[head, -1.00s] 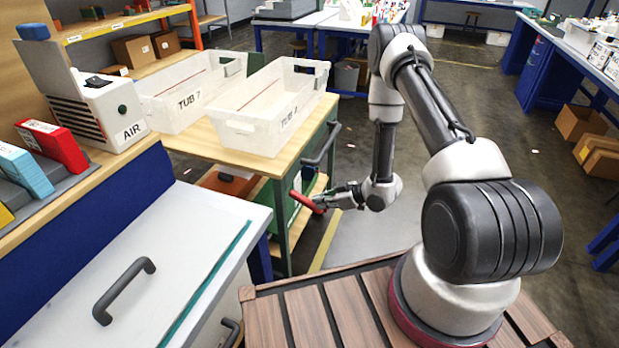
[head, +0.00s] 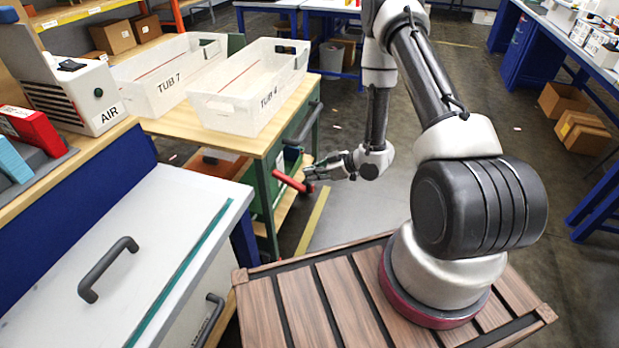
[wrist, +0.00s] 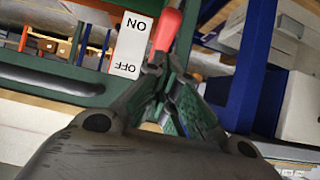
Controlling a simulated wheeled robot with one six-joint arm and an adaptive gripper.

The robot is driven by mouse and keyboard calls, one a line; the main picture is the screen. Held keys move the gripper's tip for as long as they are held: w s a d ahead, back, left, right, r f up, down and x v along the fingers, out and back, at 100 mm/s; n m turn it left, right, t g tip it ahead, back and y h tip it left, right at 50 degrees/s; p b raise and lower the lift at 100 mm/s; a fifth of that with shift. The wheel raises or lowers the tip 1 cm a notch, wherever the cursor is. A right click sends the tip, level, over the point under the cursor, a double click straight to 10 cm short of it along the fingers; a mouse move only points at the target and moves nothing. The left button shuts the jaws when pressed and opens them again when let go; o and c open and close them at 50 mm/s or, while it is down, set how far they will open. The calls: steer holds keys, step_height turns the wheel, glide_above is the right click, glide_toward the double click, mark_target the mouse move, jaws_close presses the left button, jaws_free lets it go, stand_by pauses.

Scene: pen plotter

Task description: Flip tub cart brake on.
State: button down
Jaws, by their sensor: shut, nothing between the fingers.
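The tub cart (head: 215,130) has a wooden top and a green frame, and stands left of my arm. Its red brake lever (head: 292,181) sticks out from the near end of the cart, below the dark handle. In the wrist view the red lever (wrist: 166,32) lies beside a white ON/OFF label (wrist: 131,45), which appears upside down. Its red part is along the ON half; its lower end is partly hidden by my fingers. My gripper (head: 311,173) is shut and empty, its fingertips close to the lever's outer end. I cannot tell whether they touch it.
Two white tubs, TUB 7 (head: 165,75) and TUB 4 (head: 248,90), stand on the cart. A dark handle bar (head: 303,124) is just above the lever. A white-topped cabinet (head: 150,250) is at the near left. Floor right of the cart is clear.

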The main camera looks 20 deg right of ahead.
steer(key=f+v, duration=0.1)
steer(key=v, duration=0.7)
steer(key=shift+s+d, duration=0.35)
steer(key=shift+d, duration=0.1)
steer(key=shift+f, duration=0.2)
